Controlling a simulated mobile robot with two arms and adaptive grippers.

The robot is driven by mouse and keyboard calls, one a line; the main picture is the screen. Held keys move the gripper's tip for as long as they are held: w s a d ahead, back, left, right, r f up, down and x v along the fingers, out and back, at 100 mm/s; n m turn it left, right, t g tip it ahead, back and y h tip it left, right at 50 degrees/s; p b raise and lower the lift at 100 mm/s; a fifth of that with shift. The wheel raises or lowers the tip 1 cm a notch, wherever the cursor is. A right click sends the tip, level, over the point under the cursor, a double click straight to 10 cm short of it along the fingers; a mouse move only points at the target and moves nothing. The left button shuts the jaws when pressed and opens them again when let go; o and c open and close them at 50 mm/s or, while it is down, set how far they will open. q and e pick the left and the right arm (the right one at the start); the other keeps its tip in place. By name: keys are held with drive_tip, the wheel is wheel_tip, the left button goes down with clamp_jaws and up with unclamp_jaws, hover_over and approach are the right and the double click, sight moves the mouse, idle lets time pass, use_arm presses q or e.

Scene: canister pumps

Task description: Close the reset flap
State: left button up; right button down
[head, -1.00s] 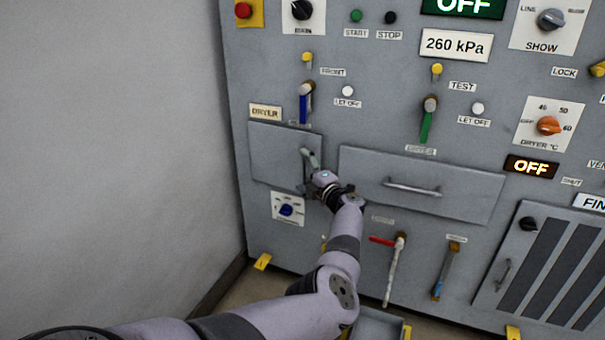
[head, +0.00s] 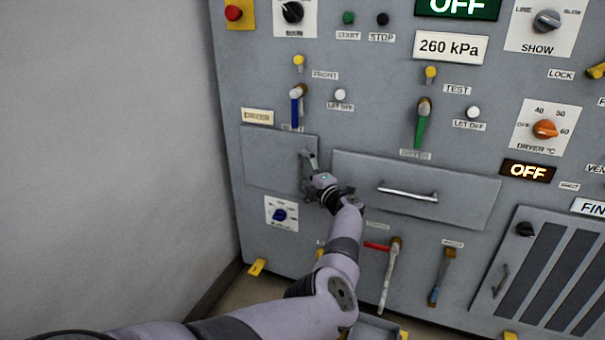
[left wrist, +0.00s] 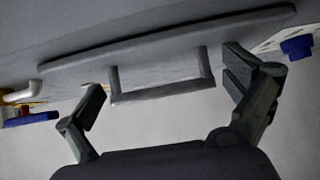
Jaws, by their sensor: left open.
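The flap I take for the reset flap is the grey plate (head: 272,160) at the panel's left, under a small label I cannot read. In the left wrist view the flap (left wrist: 240,34) shows at a shallow angle and seems to stand off the panel. How far it is open I cannot tell. Its bar handle (head: 309,160) is near its right side. My left gripper (head: 313,172) is at the handle, partly hidden by my own wrist. In the left wrist view its open fingers (left wrist: 165,88) are on either side of the handle (left wrist: 162,92), apart from it. My right gripper is not in view.
A blue lever (head: 296,108) is above the flap and a blue knob (head: 280,214) below it. A wide drawer front with a bar handle (head: 408,194) is close on the right. A red-handled valve (head: 378,246) is lower right. Bare wall (head: 110,140) is at left.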

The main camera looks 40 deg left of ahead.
use_arm(q)
drive_tip(key=shift+s+a, duration=0.1)
drive_tip(key=v, duration=0.7)
drive_tip(key=shift+d, duration=0.3)
idle(0.3)
